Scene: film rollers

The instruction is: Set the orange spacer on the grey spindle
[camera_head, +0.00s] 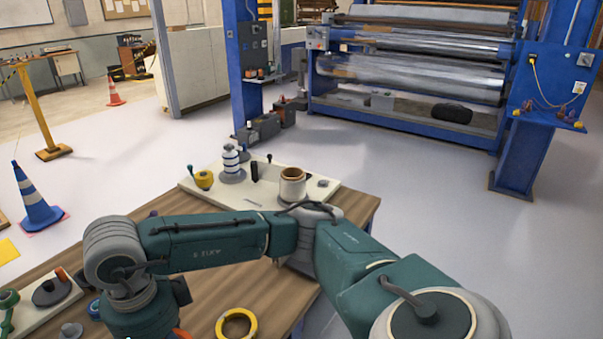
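A small orange piece (180,334) shows at the bottom edge beside my wrist; it is mostly cut off, and I cannot tell if it is the spacer. A dark grey disc (47,293) lies on the left board with an orange upright piece (61,275) at its edge. On the back board, a grey base (232,177) carries a white and blue stack (231,157). I cannot tell which part is the grey spindle. My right arm reaches in from the lower right and bends left; its gripper is hidden or below the frame. My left gripper is not seen.
A yellow ring (220,325) lies on the wooden table (270,290). The back board (210,190) also holds a yellow piece (204,179), a black peg (254,171) and a tan roll (292,187). Blue machinery stands beyond. My forearm spans the table's middle.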

